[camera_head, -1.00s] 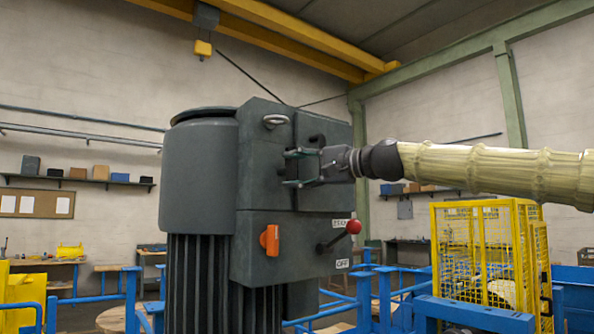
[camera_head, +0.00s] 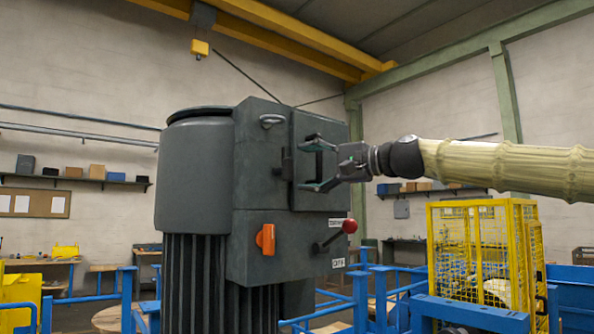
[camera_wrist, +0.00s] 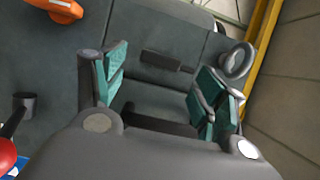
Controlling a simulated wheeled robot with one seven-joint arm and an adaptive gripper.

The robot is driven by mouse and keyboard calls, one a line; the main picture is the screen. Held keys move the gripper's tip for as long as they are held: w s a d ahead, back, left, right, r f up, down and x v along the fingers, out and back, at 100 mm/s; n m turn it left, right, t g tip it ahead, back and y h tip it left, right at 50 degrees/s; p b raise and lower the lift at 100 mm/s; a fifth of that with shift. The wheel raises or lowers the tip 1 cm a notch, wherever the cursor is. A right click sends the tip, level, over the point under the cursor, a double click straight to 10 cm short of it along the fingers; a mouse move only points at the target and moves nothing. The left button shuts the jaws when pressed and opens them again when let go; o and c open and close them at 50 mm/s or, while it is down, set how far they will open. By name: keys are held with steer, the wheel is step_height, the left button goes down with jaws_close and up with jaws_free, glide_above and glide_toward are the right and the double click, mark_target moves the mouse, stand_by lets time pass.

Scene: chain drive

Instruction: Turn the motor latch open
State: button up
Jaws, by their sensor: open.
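The grey motor (camera_head: 195,175) has a box on its right side with a raised cover panel (camera_head: 305,200). A dark bar that looks like the latch (camera_head: 286,163) stands upright at the cover's left edge. It also shows in the wrist view (camera_wrist: 168,62), lying across the picture beyond the fingers. My gripper (camera_head: 313,165) is open in front of the cover, right of the latch and apart from it. In the wrist view the two green-padded fingers (camera_wrist: 160,88) are spread wide with nothing held. Another dark bar (camera_wrist: 155,122) shows between them, partly hidden by my gripper.
An orange handle (camera_head: 265,239) and a red-knobbed lever (camera_head: 349,226) with labels are below the cover. A lifting eye (camera_head: 271,120) is near the box top. Blue rails (camera_head: 361,300) and a yellow cage (camera_head: 480,255) stand lower right.

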steer(key=v, duration=0.7)
steer(key=shift+d, duration=0.25)
steer(key=shift+s, duration=0.1)
